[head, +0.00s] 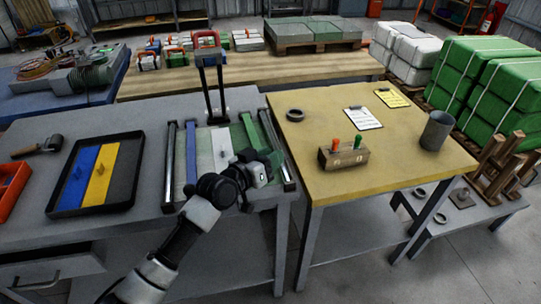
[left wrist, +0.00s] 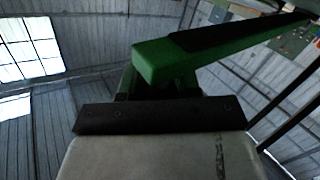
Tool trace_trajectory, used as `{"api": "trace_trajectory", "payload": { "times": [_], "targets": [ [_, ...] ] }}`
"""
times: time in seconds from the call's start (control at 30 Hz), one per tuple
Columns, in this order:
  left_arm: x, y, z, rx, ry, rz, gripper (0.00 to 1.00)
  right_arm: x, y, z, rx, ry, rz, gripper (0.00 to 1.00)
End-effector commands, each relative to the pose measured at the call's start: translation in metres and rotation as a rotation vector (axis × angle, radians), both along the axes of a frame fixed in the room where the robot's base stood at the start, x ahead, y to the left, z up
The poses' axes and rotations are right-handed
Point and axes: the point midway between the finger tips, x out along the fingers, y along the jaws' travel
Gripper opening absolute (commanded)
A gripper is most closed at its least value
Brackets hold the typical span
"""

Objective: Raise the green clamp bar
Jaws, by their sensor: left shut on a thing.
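The green clamp bar (head: 267,131) runs front to back along the right side of the bench fixture, beside a dark rail. In the left wrist view the green bar (left wrist: 158,62) shows close up, its blunt end near the middle and its length running to the upper right. My left gripper (head: 271,163) is at the front end of the bar and shut on it. The fingers hide the exact grip point. A pale sheet (head: 221,148) lies in the fixture left of the bar. My right gripper is not in view.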

Motion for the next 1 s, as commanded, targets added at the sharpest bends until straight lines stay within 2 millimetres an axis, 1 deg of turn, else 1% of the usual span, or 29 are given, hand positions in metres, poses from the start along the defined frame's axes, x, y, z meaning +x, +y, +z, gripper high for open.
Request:
{"api": "trace_trajectory", "payload": {
  "times": [0.03, 0.2, 0.4, 0.6, 0.7, 0.83, 1.0],
  "targets": [
    [0.004, 0.002, 0.026, -0.010, 0.017, 0.004, 0.00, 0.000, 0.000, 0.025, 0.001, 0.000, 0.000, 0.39],
    [0.015, 0.005, 0.059, -0.043, 0.112, 0.005, 0.00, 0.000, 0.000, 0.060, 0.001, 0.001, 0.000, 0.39],
    [0.031, 0.010, 0.093, -0.080, 0.225, 0.004, 0.00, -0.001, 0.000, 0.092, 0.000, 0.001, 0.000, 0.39],
    [0.050, 0.016, 0.122, -0.116, 0.330, 0.004, 0.00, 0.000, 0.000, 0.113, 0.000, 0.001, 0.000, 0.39],
    [0.058, 0.019, 0.131, -0.130, 0.372, 0.003, 0.00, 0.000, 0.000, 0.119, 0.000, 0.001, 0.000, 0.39],
    [0.065, 0.021, 0.139, -0.143, 0.411, 0.004, 0.00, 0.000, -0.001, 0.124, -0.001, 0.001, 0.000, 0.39],
    [0.069, 0.022, 0.143, -0.151, 0.435, 0.002, 0.00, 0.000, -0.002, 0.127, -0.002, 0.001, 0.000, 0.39]
  ]
}}
